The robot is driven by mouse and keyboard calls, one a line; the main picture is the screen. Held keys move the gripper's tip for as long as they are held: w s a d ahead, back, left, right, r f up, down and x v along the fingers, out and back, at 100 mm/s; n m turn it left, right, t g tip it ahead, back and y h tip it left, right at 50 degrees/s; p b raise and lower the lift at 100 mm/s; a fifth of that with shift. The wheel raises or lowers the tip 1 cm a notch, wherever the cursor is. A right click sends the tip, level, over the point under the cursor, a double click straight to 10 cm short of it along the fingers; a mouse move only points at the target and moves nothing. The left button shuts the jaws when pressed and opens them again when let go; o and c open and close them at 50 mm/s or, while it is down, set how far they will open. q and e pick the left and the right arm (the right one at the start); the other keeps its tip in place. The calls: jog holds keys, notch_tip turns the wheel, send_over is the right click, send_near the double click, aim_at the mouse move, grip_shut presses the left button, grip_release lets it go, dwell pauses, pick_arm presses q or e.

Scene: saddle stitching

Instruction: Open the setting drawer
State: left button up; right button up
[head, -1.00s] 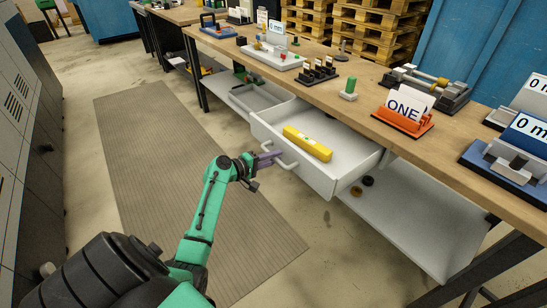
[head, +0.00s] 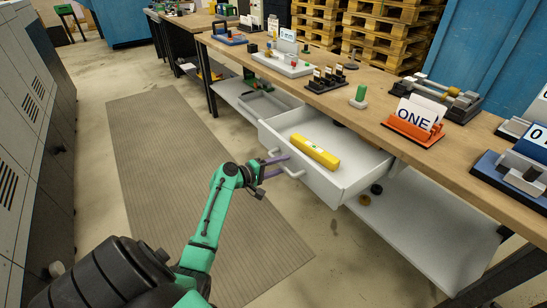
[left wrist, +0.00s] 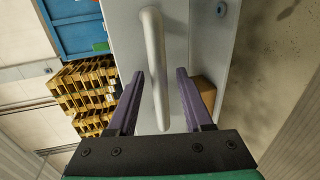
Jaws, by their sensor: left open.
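A white drawer (head: 350,168) under the workbench is pulled well out, with a yellow spirit level (head: 314,151) lying inside. Its pale bar handle (head: 290,172) is on the front face. My left gripper (head: 279,166) is at this handle with its purple fingers spread. In the left wrist view the handle (left wrist: 154,45) runs between the two fingers of the open gripper (left wrist: 160,73), with gaps visible on both sides. My right gripper is not in view.
A grey tray or drawer (head: 268,104) sits farther left under the bench (head: 375,118). A lower shelf (head: 430,225) holds small round parts. The floor mat (head: 165,160) is clear.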

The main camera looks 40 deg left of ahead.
pick_arm(q)
jog(key=v, duration=1.4)
jog(key=shift+s, duration=0.15)
jog(key=s+d+f+m+g+y, duration=0.1)
jog(key=s+d+f+g, duration=0.15)
jog(key=f, duration=1.05)
jog(key=s+d+f+g+y, duration=0.1)
jog(key=s+f+g+y, duration=0.2)
jog(key=f, duration=1.1)
jog(key=s+d+f+m+g, duration=0.4)
jog(key=s+f+g, duration=0.1)
jog(key=s+f, duration=0.5)
jog(key=s+d+f+m+g, duration=0.2)
jog(key=s+d+f+m, duration=0.25)
jog(key=s+m, duration=0.2)
jog(key=s+d+f+m+g, duration=0.1)
jog(key=s+d+f+m, duration=0.2)
jog(key=s+f+m, duration=0.35)
notch_tip(320, 180, up, 14)
jog(key=s+n+p, duration=0.1)
jog(key=s+p, duration=0.1)
jog(key=p, duration=1)
jog(key=shift+s+f+y, duration=0.15)
jog(key=shift+s+y, duration=0.15)
jog(key=shift+s, duration=0.05)
